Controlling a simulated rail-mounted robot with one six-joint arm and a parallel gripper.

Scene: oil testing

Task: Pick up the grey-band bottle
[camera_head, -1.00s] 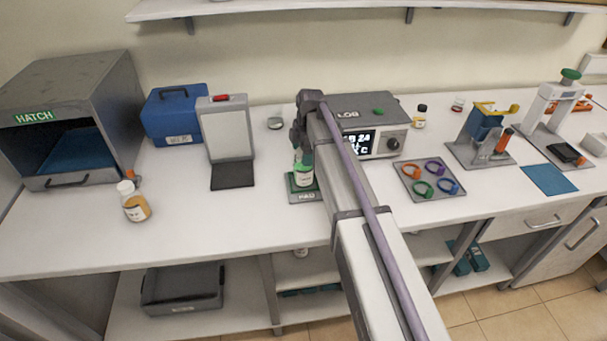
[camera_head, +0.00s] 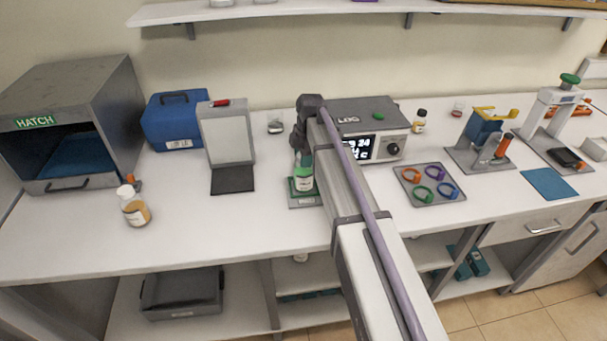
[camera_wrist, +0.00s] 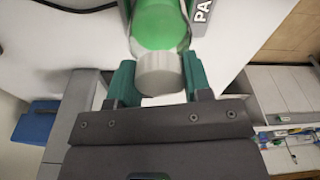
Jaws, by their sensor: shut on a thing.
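A bottle with green contents and a pale label (camera_head: 304,184) is upright at the grey and green pad (camera_head: 296,200), below the end of my arm. In the wrist view its pale grey cap (camera_wrist: 159,74) and green body (camera_wrist: 158,25) are between the two green fingers of my gripper (camera_wrist: 160,82). My gripper is shut on this bottle at its cap end. I cannot make out a grey band on it. In the head view my gripper (camera_head: 303,158) is partly hidden by my arm. Whether the bottle touches the pad is unclear.
An amber bottle (camera_head: 136,212) stands at left before the open hatch box (camera_head: 120,95). A panel stand (camera_head: 226,135) is left of the pad, and a display instrument (camera_head: 372,115) is behind my arm. A ring tray (camera_head: 430,198) lies right.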

